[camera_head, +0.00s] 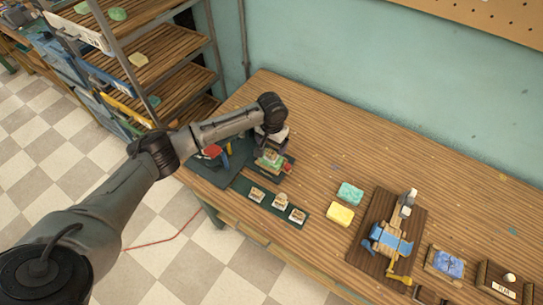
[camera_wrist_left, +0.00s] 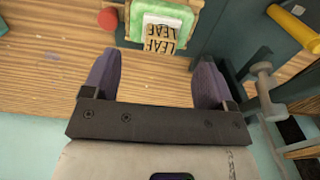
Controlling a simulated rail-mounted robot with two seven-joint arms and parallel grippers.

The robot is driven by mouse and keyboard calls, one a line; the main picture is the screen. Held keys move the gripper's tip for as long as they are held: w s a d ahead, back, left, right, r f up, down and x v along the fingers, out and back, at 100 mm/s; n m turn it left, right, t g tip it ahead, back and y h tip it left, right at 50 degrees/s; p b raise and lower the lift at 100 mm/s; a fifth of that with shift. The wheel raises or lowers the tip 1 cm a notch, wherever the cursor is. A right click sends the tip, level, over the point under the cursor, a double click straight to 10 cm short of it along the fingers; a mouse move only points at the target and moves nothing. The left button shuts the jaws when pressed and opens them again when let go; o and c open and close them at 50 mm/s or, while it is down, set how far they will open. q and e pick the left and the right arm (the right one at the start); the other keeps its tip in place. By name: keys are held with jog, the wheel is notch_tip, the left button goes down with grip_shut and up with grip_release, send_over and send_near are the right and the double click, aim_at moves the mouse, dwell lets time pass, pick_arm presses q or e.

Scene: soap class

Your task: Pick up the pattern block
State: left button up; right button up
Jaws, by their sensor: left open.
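I cannot tell for sure which item is the pattern block. A green-edged piece with a pale card marked LEAF (camera_wrist_left: 165,35) lies ahead of my left gripper (camera_wrist_left: 157,68) in the left wrist view. The two dark fingers are apart, with bare wood between them. In the head view the left gripper (camera_head: 271,137) is over the back left of the table, next to a small green stack (camera_head: 269,160), and the wrist partly hides it. Several small pale blocks (camera_head: 280,199) stand in a row on a dark green board (camera_head: 243,185). My right gripper is not in view.
A yellow block (camera_head: 340,214) and a teal block (camera_head: 350,193) lie mid-table. A wooden board (camera_head: 418,217) with a blue-topped device, a blue-patterned tray (camera_head: 445,263) and a PEAR-like labelled box (camera_head: 503,290) stand right. Shelves (camera_head: 165,50) stand left. The back table is largely clear.

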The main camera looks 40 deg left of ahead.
aim_at(271, 152)
pick_arm(q)
jog(key=shift+s+f+b, duration=0.1)
jog(key=shift+f+b, duration=0.4)
jog(key=shift+f, duration=2.4)
jog(key=c, duration=1)
